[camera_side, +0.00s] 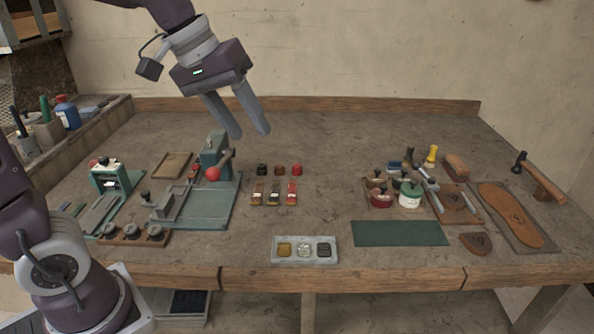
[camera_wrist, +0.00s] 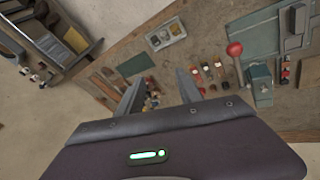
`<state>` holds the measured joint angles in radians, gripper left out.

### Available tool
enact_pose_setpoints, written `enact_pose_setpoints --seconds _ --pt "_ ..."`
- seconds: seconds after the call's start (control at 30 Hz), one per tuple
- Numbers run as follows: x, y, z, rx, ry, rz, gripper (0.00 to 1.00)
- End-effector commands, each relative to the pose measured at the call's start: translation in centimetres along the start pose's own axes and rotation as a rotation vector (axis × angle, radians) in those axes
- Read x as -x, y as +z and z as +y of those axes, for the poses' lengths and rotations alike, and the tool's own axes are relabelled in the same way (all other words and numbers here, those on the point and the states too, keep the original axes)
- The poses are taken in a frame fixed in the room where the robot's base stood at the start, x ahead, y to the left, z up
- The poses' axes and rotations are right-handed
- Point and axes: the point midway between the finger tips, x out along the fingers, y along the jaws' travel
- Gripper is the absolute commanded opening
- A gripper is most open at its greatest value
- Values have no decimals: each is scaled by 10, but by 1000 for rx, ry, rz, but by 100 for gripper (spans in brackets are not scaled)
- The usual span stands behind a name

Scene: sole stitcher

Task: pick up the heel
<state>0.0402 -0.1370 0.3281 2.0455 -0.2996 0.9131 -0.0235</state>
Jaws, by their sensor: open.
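The heel (camera_side: 476,242) looks like a small dark brown piece with one rounded end and a faint mark on top. It lies flat near the front right edge of the workbench in the side view, just left of the long tan sole (camera_side: 514,216). My gripper (camera_side: 252,134) is high above the back left-centre of the bench, far from the heel. Its two fingers are apart with nothing between them; they also show in the wrist view (camera_wrist: 160,77). I cannot make out the heel in the wrist view.
A green mat (camera_side: 400,233) lies left of the heel. Pots (camera_side: 410,196) and tools stand behind it, and a hammer (camera_side: 540,180) lies at the far right. A teal press with a red-knobbed lever (camera_side: 213,174) stands below left of my gripper. The bench's back centre is clear.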

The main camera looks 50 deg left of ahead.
Motion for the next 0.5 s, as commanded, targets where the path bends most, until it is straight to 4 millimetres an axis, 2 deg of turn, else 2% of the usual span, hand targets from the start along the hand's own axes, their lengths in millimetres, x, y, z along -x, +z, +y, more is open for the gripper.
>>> enact_pose_setpoints --seconds 0.03,0.1,0.17,0.2,0.23,0.33,0.4,0.5 --pt "-22 -41 -6 96 -21 -11 43" --pt "-55 -95 -21 217 -59 0 43" --pt "-87 -138 -38 297 -109 23 43" --pt "-110 -163 -51 336 -148 43 43" --pt "-127 -180 -60 357 -180 59 43" --pt "-186 -225 -89 376 -288 114 43" --pt "-224 -244 -102 355 -350 143 43" --pt "-267 -256 -111 308 -410 165 43"
